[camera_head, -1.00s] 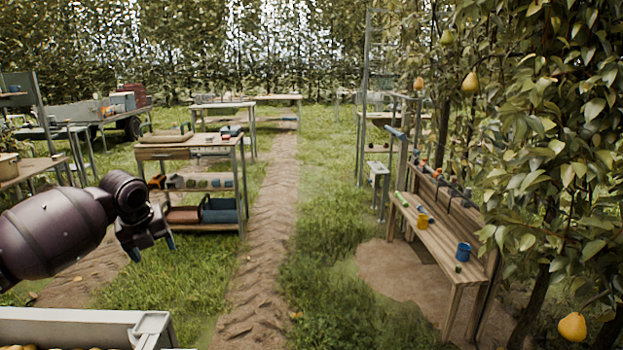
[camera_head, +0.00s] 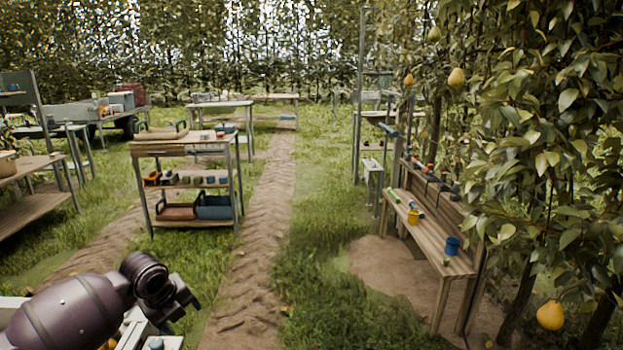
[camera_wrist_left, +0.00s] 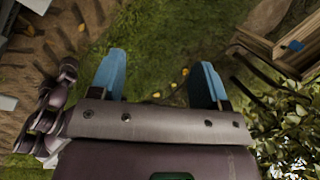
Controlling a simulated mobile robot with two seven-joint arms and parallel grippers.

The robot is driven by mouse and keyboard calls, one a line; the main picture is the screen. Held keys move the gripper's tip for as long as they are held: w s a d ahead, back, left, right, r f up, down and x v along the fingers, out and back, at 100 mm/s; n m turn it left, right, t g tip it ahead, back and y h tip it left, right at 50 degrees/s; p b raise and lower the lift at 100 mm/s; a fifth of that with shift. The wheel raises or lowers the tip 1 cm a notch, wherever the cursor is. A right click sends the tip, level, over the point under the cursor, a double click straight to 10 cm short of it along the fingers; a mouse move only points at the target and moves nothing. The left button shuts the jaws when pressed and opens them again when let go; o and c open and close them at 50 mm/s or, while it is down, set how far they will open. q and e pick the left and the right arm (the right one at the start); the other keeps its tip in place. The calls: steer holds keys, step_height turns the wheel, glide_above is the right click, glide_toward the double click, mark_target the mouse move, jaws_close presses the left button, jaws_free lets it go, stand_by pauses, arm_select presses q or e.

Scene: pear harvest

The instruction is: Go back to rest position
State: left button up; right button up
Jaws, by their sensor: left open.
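My left arm comes in at the lower left of the head view, over the edge of a pale crate (camera_head: 165,342). Its gripper (camera_head: 180,318) points down and to the right, and its fingertips are mostly hidden there. In the left wrist view the two blue fingers of the left gripper (camera_wrist_left: 161,85) stand wide apart. My right gripper is not in view.
A wooden bench (camera_head: 430,240) with cups stands at the right, beside a pear tree (camera_head: 540,150) with hanging pears (camera_head: 550,315). A shelved work table (camera_head: 190,150) stands at the left. The dirt path (camera_head: 260,240) between them is clear.

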arm_select(q)
steer(key=s+d+f+n+t+h+b, duration=0.1)
steer(key=s+d+f+n+t+b, duration=0.2)
steer(key=s+f+n, duration=0.75)
steer(key=s+d+f+n+h+b, duration=0.2)
steer(key=s+d+f+n, duration=0.35)
steer(key=s+f, duration=0.9)
steer(key=s+a+r+n+t+y+b, duration=0.1)
steer(key=s+a+n+y, duration=0.2)
steer(key=s, duration=0.4)
steer(key=s+a+r+n+t+y+b, duration=0.1)
steer(key=s+a+n+t+b, duration=0.15)
steer(key=s+n, duration=0.35)
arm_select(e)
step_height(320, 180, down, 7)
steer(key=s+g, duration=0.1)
arm_select(q)
step_height(320, 180, up, 11)
steer(key=n+p, duration=0.1)
steer(key=p, duration=1.1)
steer(key=shift+s+a+p, duration=0.15)
steer(key=shift+a+p, duration=0.2)
steer(key=shift+a, duration=0.1)
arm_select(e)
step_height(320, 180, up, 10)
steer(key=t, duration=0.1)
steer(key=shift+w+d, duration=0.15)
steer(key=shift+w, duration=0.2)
